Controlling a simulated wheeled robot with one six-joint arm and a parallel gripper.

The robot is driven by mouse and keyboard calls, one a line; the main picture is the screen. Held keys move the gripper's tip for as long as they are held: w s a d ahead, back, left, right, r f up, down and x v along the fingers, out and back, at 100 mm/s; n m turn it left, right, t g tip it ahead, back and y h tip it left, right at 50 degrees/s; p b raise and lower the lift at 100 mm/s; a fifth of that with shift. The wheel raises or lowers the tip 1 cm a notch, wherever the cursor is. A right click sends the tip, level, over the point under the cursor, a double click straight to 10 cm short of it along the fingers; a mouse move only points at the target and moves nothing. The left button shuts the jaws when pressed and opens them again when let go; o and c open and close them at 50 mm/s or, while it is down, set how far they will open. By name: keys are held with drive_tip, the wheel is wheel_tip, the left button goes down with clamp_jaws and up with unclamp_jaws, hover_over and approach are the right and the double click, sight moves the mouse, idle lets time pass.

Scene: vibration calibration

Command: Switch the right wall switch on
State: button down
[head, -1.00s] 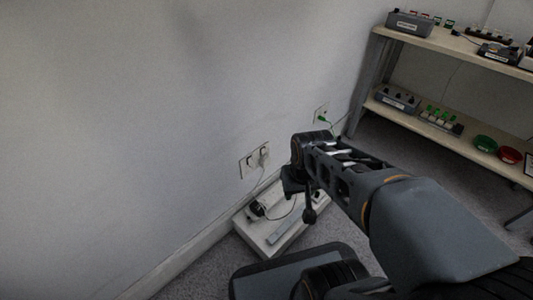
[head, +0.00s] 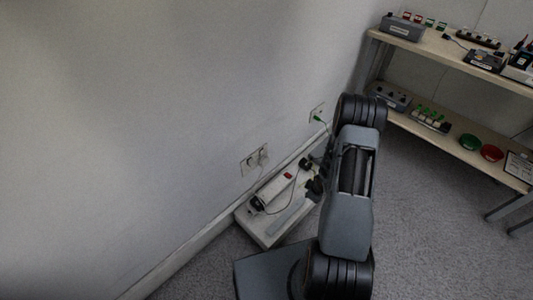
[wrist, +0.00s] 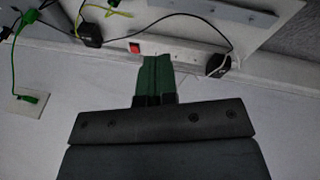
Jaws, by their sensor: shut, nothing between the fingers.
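The wall plate with the two switches does not show clearly in the wrist view. In the head view my gripper is mostly hidden behind my arm.
A white board (head: 262,233) with cables and black adapters lies on the floor against the wall. A green plug (head: 318,118) is in another wall plate, also in the wrist view (wrist: 28,98). A wooden shelf (head: 455,140) with devices stands at the right.

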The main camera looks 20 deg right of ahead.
sight(263, 154)
drive_tip(key=w+a+f+n+t+y+p, duration=0.1)
drive_tip(key=w+a+f+n+t+y, duration=0.1)
drive_tip(key=w+a+n+t+y, duration=0.45)
wheel_tip(263, 154, up, 8)
drive_tip(key=w+a+n+t+y, duration=0.1)
drive_tip(key=n+t, duration=0.3)
drive_tip(key=n, duration=0.4)
drive_tip(key=shift+r+y, duration=0.25)
drive_tip(key=shift+y, duration=0.1)
drive_tip(key=shift+w+n, duration=0.1)
drive_tip(key=shift+n, duration=0.15)
drive_tip(key=b+x, duration=0.4)
drive_tip(key=x, duration=1)
drive_tip(key=shift+r, duration=0.15)
